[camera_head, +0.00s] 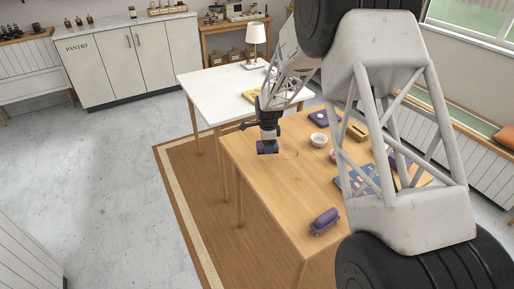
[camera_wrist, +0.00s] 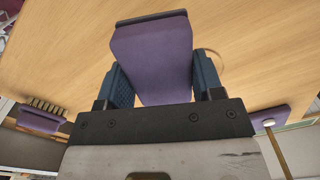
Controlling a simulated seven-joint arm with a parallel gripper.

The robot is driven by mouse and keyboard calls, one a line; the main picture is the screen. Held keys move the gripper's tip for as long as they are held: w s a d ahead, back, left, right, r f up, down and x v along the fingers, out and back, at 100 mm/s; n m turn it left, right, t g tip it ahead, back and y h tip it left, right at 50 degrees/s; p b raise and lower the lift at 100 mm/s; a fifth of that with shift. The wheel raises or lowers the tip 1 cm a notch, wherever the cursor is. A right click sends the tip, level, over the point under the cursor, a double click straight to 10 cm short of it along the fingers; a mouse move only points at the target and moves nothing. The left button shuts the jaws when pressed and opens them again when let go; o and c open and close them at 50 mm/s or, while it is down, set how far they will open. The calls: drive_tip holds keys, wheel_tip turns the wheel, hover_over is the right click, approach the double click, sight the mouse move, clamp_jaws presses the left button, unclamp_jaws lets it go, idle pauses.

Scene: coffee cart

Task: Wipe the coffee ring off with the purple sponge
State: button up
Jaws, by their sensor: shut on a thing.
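My gripper (camera_head: 268,139) is shut on the purple sponge (camera_head: 267,148) over the left part of the wooden table. In the wrist view the sponge (camera_wrist: 152,58) sits between the two blue fingers (camera_wrist: 162,82), its far end sticking out past them. The coffee ring (camera_head: 291,154) is a thin, faint brown arc on the wood, just right of the sponge in the head view. In the wrist view part of the ring (camera_wrist: 220,58) shows right of the sponge; the rest is hidden. Whether the sponge touches the table I cannot tell.
A purple brush (camera_head: 325,220) lies near the table's front edge. A white bowl (camera_head: 319,140), a purple item (camera_head: 318,118) and a patterned blue mat (camera_head: 352,183) are to the right. A white table (camera_head: 220,84) with a lamp (camera_head: 256,38) adjoins behind. Wood between sponge and brush is clear.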

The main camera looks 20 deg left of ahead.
drive_tip(key=w+d+r+m, duration=0.2)
drive_tip(key=w+d+m, duration=0.3)
drive_tip(key=d, duration=0.6)
drive_tip(key=shift+d+m, duration=0.25)
drive_tip(key=shift+m, duration=0.35)
drive_tip(key=shift+w, duration=0.1)
